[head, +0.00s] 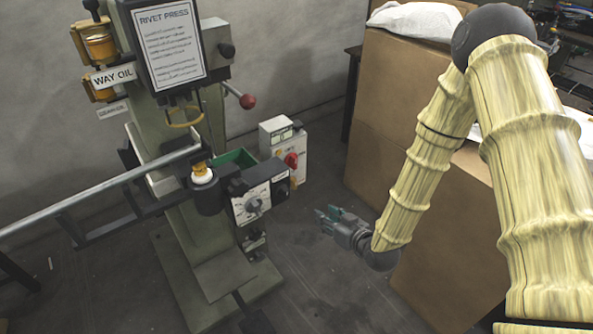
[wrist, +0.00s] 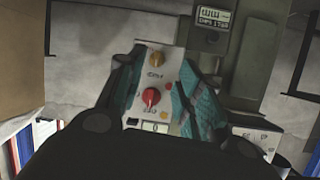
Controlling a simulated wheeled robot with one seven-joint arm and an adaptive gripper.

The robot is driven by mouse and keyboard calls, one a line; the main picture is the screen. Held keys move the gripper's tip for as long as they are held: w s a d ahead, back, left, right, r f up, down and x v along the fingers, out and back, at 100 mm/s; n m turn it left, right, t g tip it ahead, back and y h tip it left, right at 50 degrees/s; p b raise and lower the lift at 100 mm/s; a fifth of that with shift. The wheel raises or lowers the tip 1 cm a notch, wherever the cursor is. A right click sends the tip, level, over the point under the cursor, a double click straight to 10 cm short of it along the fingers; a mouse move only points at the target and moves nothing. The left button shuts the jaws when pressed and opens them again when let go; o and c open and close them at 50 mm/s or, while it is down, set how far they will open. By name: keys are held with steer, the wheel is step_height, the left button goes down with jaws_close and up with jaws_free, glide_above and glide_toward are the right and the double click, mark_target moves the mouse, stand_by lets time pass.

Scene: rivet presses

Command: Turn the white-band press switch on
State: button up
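In the wrist view, a pale panel (wrist: 160,75) shows a red rotary switch (wrist: 151,97) and a yellow-orange knob (wrist: 156,58). The press also carries a white dial panel (head: 251,203) with a grey knob. My gripper (head: 326,215) is right of the press, apart from it. In the wrist view my gripper (wrist: 162,62) has its teal fingers spread on either side of the panel, empty.
A metal rail (head: 100,188) crosses the left side to the press. A red-ball lever (head: 247,101) sticks out from the press. A large cardboard box (head: 385,120) stands close to my arm. Bare floor (head: 320,270) lies between box and press.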

mark_target(296, 158)
steer(key=w+a+r+n+t+y+b, duration=0.2)
steer(key=w+a+r+t+y, duration=0.1)
steer(key=w+r, duration=0.5)
steer(key=x, duration=0.3)
steer(key=r+x, duration=0.1)
steer(key=x, duration=0.5)
steer(key=shift+a+r+p, duration=0.25)
steer(key=shift+a+p, duration=0.15)
steer(key=shift+a, duration=0.2)
jaws_close()
